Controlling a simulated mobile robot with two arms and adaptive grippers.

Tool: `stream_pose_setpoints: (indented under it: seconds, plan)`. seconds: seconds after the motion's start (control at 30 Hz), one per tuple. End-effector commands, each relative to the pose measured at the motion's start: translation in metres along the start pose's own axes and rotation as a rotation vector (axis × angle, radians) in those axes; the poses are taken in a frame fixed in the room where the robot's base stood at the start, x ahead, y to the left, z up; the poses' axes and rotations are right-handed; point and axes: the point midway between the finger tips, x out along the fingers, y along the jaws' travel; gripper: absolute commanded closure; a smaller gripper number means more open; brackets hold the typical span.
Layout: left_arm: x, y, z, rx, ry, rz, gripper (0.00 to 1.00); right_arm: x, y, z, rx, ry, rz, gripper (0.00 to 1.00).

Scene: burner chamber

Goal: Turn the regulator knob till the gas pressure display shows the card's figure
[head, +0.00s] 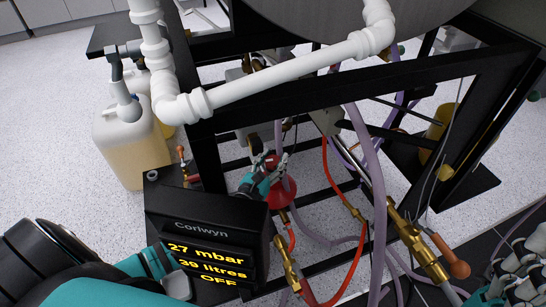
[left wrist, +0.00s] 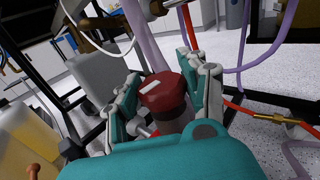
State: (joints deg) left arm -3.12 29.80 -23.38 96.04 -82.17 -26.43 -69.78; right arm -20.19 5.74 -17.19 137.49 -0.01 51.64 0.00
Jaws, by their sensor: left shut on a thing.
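The dark red regulator knob (left wrist: 163,90) with a white mark on top sits between the fingers of my left gripper (left wrist: 166,82), which is shut on it. In the head view my left gripper (head: 266,174) is at the red regulator (head: 284,190), behind the display box. The black gas pressure display (head: 207,262), labelled Coriwyn, reads 27 mbar, 39 litres and OFF in yellow. My right gripper (head: 512,286) is partly in view at the bottom right, its fingers cut off by the edge. I see no card with a figure in either view.
A black frame (head: 345,92) and white pipes (head: 285,75) stand over the regulator. Red and purple hoses (head: 379,215) and brass valves (head: 409,232) crowd its right. A jug of pale yellow liquid (head: 130,150) stands at the left on speckled floor.

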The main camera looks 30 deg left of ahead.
Motion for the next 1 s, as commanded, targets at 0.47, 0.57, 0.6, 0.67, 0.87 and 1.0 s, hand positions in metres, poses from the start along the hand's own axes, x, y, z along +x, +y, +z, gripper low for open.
stream_pose_setpoints:
  seconds: [0.47, 0.57, 0.6, 0.67, 0.87, 1.0]
  plan:
    - [0.000, 0.000, 0.001, 0.001, -0.002, -0.001, 0.31, 0.000, 0.000, 0.000, 0.000, 0.000, -0.001, 0.60]
    - [0.000, 0.000, 0.001, 0.001, -0.001, -0.002, 0.31, 0.001, 0.000, 0.000, 0.000, 0.003, -0.001, 0.60]
    - [0.000, 0.000, 0.003, 0.000, -0.002, -0.001, 0.31, 0.001, 0.000, 0.000, -0.001, 0.003, -0.001, 0.60]
    - [0.000, 0.000, 0.007, 0.000, -0.003, -0.001, 0.31, 0.001, 0.000, 0.000, -0.001, 0.003, -0.001, 0.60]
    - [0.000, 0.001, 0.036, 0.000, -0.006, -0.003, 0.31, 0.001, 0.000, 0.000, 0.000, 0.002, 0.000, 0.60]
    - [0.001, 0.001, 0.062, 0.002, -0.008, -0.004, 0.31, 0.000, 0.000, 0.000, 0.000, 0.002, 0.000, 0.60]
